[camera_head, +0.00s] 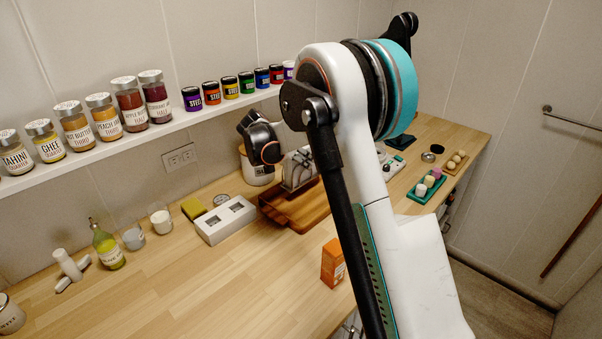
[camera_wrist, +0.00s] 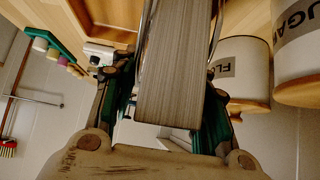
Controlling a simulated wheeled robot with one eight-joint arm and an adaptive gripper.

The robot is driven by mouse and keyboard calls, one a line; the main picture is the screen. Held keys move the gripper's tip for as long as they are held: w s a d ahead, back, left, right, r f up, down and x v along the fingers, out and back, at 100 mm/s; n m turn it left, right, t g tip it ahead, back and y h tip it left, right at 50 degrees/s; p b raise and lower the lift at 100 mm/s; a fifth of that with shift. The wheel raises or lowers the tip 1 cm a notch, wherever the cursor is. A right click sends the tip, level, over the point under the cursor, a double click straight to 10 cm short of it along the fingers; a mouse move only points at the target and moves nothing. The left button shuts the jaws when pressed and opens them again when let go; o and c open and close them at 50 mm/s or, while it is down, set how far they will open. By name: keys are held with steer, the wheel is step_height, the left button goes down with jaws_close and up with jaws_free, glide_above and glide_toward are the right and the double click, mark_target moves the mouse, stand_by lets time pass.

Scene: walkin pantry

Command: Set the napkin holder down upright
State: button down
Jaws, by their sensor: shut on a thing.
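The napkin holder (camera_wrist: 172,75) is a wire frame packed with a thick stack of grey-beige napkins. My gripper (camera_wrist: 168,104) is shut on it, with one finger on each side of the stack in the wrist view. In the head view the napkin holder (camera_head: 297,170) shows beside my arm, at the back part of the wooden tray (camera_head: 303,217). It looks roughly upright there. My arm partly hides it, and I cannot tell whether its base touches the tray.
A white canister (camera_head: 257,172) stands close behind the holder; canisters (camera_wrist: 246,75) also line the wrist view's right. A white box (camera_head: 226,220) is left of the tray and an orange carton (camera_head: 333,262) in front. A shelf of jars (camera_head: 131,105) runs above.

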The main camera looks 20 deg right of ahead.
mark_target(301, 169)
steer(key=shift+f+b, duration=0.55)
steer(key=shift+f, duration=1.7)
steer(key=shift+f, duration=0.1)
steer(key=c, duration=0.9)
jaws_free()
